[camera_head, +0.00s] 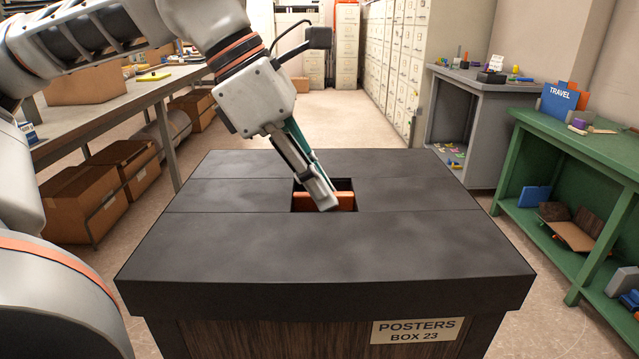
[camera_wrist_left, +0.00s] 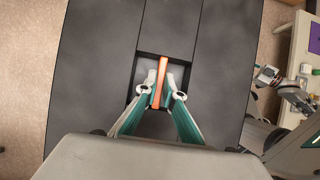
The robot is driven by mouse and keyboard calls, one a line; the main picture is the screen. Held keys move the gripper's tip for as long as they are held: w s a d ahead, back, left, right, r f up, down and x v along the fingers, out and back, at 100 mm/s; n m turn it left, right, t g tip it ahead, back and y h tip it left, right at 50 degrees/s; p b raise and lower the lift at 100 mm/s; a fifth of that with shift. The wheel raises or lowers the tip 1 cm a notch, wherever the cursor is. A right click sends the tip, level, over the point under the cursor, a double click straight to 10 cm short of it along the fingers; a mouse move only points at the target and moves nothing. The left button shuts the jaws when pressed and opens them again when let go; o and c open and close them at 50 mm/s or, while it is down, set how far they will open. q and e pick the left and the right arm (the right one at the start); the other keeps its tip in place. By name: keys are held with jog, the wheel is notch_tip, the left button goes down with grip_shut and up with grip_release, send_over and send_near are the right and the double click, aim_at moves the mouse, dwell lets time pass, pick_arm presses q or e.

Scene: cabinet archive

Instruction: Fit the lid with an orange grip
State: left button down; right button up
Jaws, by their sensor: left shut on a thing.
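The orange grip (camera_head: 343,200) sits in a square recess in the dark grey top (camera_head: 320,245) of a wooden box (camera_head: 270,338) labelled POSTERS BOX 23. My left gripper (camera_head: 325,203) reaches down into the recess and is shut on the grip. In the left wrist view the orange grip (camera_wrist_left: 158,72) stands between the two fingers (camera_wrist_left: 161,88). The fingers hide part of the grip. The top lies level on the box; seams run across it on both sides of the recess. I cannot tell whether the lid is fully seated. My right gripper cannot be made out clearly.
A green shelf (camera_head: 590,165) stands on the right, with a grey cabinet (camera_head: 485,95) behind it. A workbench (camera_head: 110,115) with cardboard boxes (camera_head: 90,190) below stands on the left. Filing cabinets (camera_head: 400,60) line the back. The floor behind the box is clear.

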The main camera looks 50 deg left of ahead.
pick_arm(q)
jog(key=shift+f, duration=0.15)
pick_arm(e)
jog(key=shift+s+f, duration=0.1)
jog(key=shift+f, duration=0.05)
pick_arm(q)
jog(key=c, duration=2.1)
grip_release()
pick_arm(e)
jog(key=shift+a, duration=0.1)
